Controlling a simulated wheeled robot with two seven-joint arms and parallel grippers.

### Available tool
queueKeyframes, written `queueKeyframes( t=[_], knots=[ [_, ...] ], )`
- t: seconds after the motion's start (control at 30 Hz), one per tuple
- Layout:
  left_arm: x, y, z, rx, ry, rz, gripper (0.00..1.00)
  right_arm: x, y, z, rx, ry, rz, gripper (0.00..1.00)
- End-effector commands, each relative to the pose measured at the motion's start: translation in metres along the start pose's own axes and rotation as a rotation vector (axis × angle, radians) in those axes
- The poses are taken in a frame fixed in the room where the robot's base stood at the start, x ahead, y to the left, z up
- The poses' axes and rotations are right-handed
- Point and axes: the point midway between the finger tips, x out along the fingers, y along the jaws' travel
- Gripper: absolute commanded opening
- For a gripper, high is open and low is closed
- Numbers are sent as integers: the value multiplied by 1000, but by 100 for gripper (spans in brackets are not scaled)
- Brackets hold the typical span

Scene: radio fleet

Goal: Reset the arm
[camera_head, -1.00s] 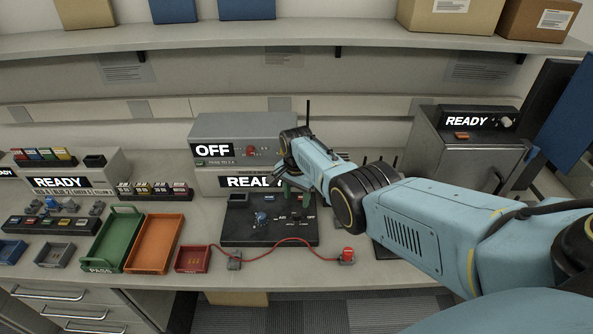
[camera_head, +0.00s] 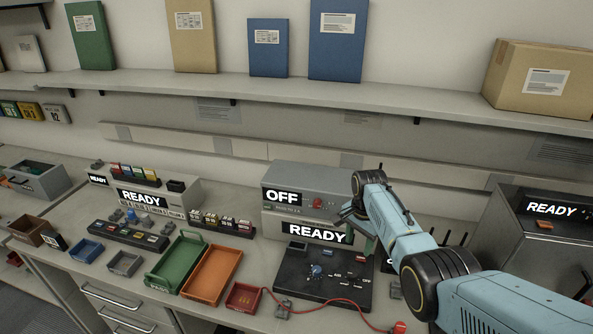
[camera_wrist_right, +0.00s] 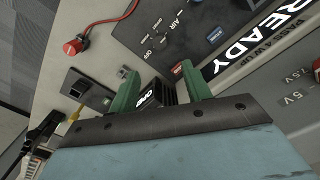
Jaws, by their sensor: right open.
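My right arm comes in from the lower right in the head view. Its gripper (camera_head: 358,224) hangs at the right end of the box reading READY (camera_head: 312,233), above the back right of the black panel (camera_head: 318,290). In the right wrist view the two green fingers (camera_wrist_right: 158,92) stand apart, with a small dark block lettered in white (camera_wrist_right: 152,97) visible between and beyond them. I cannot tell how near that block is. Nothing is visibly held. My left gripper is not in view.
A box reading OFF (camera_head: 290,192) stands on the READY box. Left of the panel are a red bin (camera_head: 243,297), an orange tray (camera_head: 211,275) and a green tray (camera_head: 176,262). A red cable (camera_head: 345,301) runs along the bench front. A shelf (camera_head: 300,95) spans above.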

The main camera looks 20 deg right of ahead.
Motion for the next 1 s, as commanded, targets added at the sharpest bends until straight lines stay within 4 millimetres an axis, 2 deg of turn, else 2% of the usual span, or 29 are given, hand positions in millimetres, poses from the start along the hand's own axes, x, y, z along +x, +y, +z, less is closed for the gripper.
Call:
queueKeyframes(
  t=[0.17,0.37,0.5,0.67,0.87,1.0],
  knots=[
    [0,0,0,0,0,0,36,9,6,3,-35,14,0,49],
    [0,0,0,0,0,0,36,41,39,25,-233,80,-5,49],
    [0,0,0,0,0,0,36,58,71,53,-419,128,-15,49],
    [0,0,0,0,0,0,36,66,112,94,-633,173,-31,49],
    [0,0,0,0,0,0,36,56,168,152,-892,214,-65,49],
    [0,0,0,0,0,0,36,39,201,187,-1037,236,-94,49]
  ],
)
